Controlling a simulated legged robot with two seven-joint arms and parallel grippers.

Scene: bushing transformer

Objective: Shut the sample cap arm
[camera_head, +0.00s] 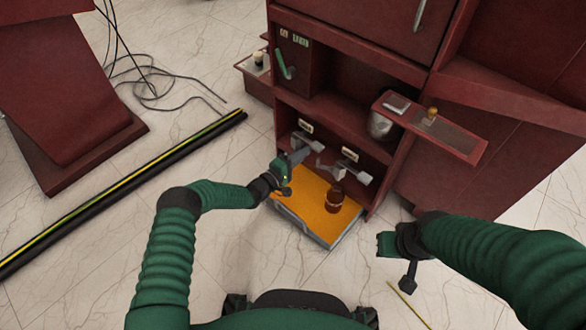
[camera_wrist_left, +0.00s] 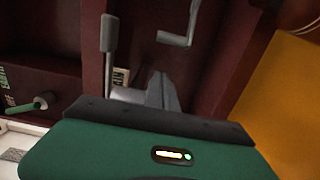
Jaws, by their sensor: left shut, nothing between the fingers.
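In the head view my left gripper (camera_head: 300,155) reaches into the lower bay of the dark red cabinet. It is shut and empty, close to the left grey lever fixture (camera_head: 309,143). A second grey lever fixture (camera_head: 355,171) is to its right, under a white label. In the left wrist view the shut fingers (camera_wrist_left: 160,90) point at the red back wall. A grey upright lever (camera_wrist_left: 109,45) stands left of them and a bent grey arm (camera_wrist_left: 180,38) above right. I cannot tell which is the sample cap arm, or whether anything is touching. My right gripper (camera_head: 388,245) hangs outside the bay.
An orange-topped tray (camera_head: 300,189) juts out below the bay, with a brown jar (camera_head: 334,200) on it. A red shelf (camera_head: 450,134) sticks out at right, beside a metal pot (camera_head: 380,126). A green handle (camera_head: 283,65) is at upper left. Floor in front is mostly clear.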

